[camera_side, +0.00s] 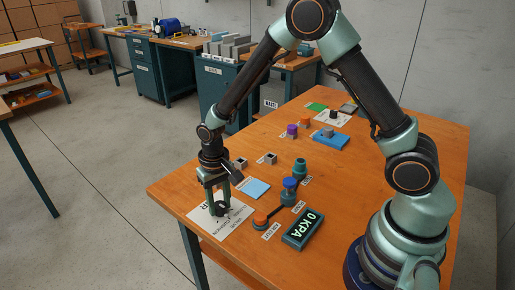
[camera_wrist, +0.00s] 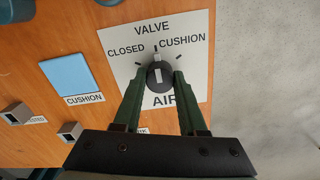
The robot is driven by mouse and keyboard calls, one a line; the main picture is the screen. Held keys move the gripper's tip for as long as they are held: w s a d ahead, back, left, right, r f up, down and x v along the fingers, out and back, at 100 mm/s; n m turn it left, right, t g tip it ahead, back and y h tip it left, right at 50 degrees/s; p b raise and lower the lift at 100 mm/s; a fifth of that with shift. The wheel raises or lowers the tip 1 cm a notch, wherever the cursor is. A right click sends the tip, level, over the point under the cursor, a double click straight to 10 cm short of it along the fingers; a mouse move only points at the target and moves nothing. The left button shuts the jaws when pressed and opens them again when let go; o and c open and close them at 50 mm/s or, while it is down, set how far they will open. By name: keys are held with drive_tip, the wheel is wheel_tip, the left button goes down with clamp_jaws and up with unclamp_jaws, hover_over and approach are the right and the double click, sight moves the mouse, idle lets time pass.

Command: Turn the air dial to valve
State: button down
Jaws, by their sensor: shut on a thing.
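The air dial (camera_wrist: 157,73) is a dark round knob with a pale pointer bar, on a white plate (camera_wrist: 192,95) marked VALVE at top, CLOSED at left, CUSHION at right and AIR below. In the wrist view the pale bar runs about straight up, toward the VALVE mark. My gripper (camera_wrist: 158,80) is shut on the dial, one green finger on each side of it. In the side view my gripper (camera_side: 219,203) points down over the plate (camera_side: 236,218) near the table's front left corner; its fingers partly hide the dial (camera_side: 223,209).
A blue cushion pad (camera_side: 257,188) lies just beyond the plate, with small grey blocks (camera_side: 270,159) behind it. The table edge is close at left.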

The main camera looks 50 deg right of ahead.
drive_tip(key=shift+r, duration=0.1)
drive_tip(key=shift+c, duration=2.3)
unclamp_jaws()
wheel_tip(320, 180, up, 12)
wheel_tip(320, 180, up, 9)
drive_tip(key=n+t, duration=0.1)
drive_tip(key=t, duration=0.2)
hover_over(220, 204)
drive_tip(key=s+d, duration=0.4)
drive_tip(key=s, duration=0.1)
drive_tip(key=s+d+r+n+t, duration=0.2)
drive_tip(key=s+d+r, duration=0.1)
drive_tip(key=s, duration=0.4)
drive_tip(key=shift+d+t, duration=0.2)
drive_tip(key=shift+t, duration=0.1)
